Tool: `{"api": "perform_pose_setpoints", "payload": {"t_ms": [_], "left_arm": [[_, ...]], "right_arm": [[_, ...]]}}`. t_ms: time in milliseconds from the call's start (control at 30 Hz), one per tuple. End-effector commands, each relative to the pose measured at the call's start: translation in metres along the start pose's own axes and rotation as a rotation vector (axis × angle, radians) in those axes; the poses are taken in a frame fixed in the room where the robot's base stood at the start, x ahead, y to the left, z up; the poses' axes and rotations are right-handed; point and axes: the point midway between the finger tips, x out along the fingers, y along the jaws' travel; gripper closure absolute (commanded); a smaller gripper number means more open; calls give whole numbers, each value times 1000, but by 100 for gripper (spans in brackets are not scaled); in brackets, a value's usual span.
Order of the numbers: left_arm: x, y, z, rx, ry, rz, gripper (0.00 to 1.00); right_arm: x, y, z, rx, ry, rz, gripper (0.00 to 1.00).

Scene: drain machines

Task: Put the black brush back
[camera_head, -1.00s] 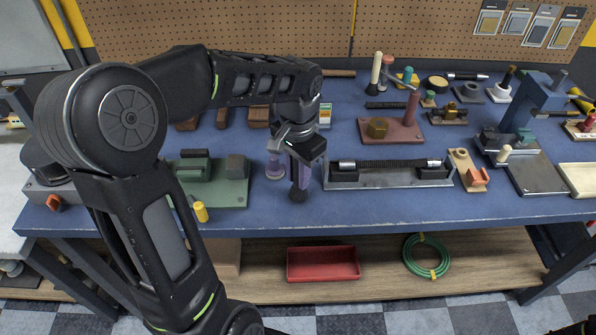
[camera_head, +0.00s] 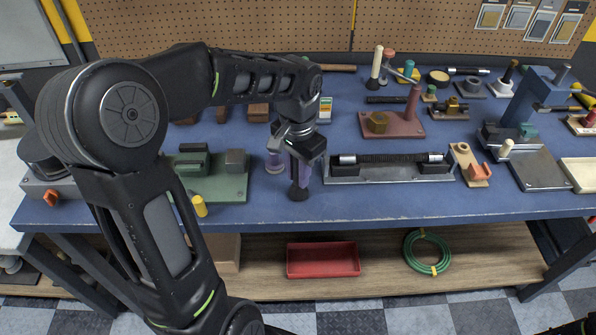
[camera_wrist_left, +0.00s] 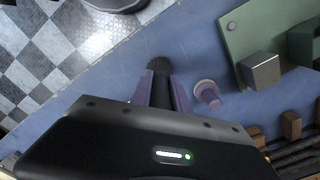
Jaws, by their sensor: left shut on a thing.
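My left gripper (camera_head: 300,178) has purple fingers and is shut on the black brush (camera_head: 299,194). The brush points down, and its dark bristle end shows below the fingers. In the left wrist view the brush (camera_wrist_left: 160,88) sits between the two purple fingers (camera_wrist_left: 161,92). I cannot tell whether the bristles touch the blue table. A small lilac holder (camera_head: 275,163) with a round base stands just left of the gripper; it also shows in the left wrist view (camera_wrist_left: 208,93), right of the fingers, apart from the brush.
A green plate with blocks (camera_head: 222,188) and a yellow-handled tool (camera_head: 200,206) lie to the left. A metal fixture with a black threaded rod (camera_head: 390,172) is close on the right. The blue table's (camera_head: 400,205) front strip is clear. Pegboard (camera_head: 250,30) closes the back.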

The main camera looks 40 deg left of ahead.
Motion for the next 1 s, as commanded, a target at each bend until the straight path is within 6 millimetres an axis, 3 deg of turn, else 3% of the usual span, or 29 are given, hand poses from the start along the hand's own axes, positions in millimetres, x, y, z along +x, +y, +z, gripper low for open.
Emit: {"api": "perform_pose_setpoints", "payload": {"t_ms": [267, 300, 600, 1000], "left_arm": [[6, 0, 0, 0, 0, 0, 100], [7, 0, 0, 0, 0, 0, 78], [6, 0, 0, 0, 0, 0, 53], [-2, 0, 0, 0, 1, -1, 53]], "right_arm": [[5, 2, 0, 0, 0, 0, 64], [5, 2, 0, 0, 0, 0, 64], [4, 2, 0, 0, 0, 0, 64], [4, 2, 0, 0, 1, 0, 64]]}}
